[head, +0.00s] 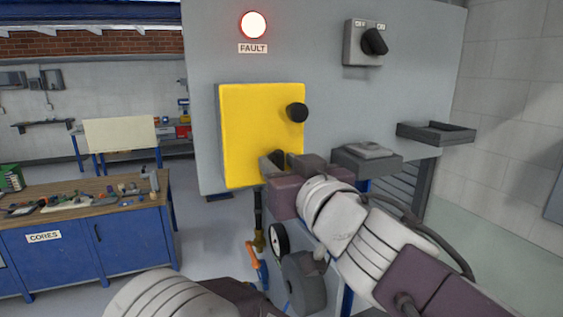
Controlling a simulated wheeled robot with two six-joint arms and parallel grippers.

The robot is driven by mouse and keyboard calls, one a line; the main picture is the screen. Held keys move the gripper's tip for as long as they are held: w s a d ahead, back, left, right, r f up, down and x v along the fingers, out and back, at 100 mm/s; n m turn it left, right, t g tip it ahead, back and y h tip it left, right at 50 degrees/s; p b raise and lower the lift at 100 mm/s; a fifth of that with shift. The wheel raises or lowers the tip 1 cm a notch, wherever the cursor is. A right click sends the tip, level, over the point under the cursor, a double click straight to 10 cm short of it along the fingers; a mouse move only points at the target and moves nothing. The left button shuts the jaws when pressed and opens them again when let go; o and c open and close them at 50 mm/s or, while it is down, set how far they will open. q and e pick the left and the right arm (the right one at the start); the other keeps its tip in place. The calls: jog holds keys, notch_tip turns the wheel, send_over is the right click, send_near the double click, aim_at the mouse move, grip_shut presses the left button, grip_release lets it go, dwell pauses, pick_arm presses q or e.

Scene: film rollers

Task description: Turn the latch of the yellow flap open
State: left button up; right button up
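The yellow flap (250,120) is closed flat against the grey cabinet front. A black round knob (297,112) stands out near its right edge. A smaller dark piece (279,155), perhaps the latch, shows at the flap's lower right. My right gripper (286,163) is at that lower right part, with its grey fingers apart on either side of the dark piece. I cannot tell whether they touch it. The fingers hide part of the flap's lower edge. My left arm shows at the bottom, with its fingertips out of view.
A lit red FAULT lamp (253,25) and a rotary switch (373,41) are above. Grey trays (436,133) jut out at right. A wheel (303,283) and orange handle (256,262) are below. A blue workbench (90,247) stands at left.

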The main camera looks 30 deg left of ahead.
jog(key=shift+d, duration=0.15)
jog(key=shift+s+d+r, duration=0.1)
jog(key=shift+d, duration=0.05)
grip_shut()
jog(key=shift+n, duration=0.3)
jog(key=n, duration=0.3)
jog(key=shift+s, duration=0.1)
jog(key=n, duration=0.4)
jog(key=shift+n+b, duration=0.3)
jog(key=shift+b, duration=0.1)
jog(key=n, duration=0.4)
jog(key=shift+s+a+f+n, duration=0.15)
jog(key=shift+a+f+n, duration=0.05)
jog(key=shift+n, duration=1.9)
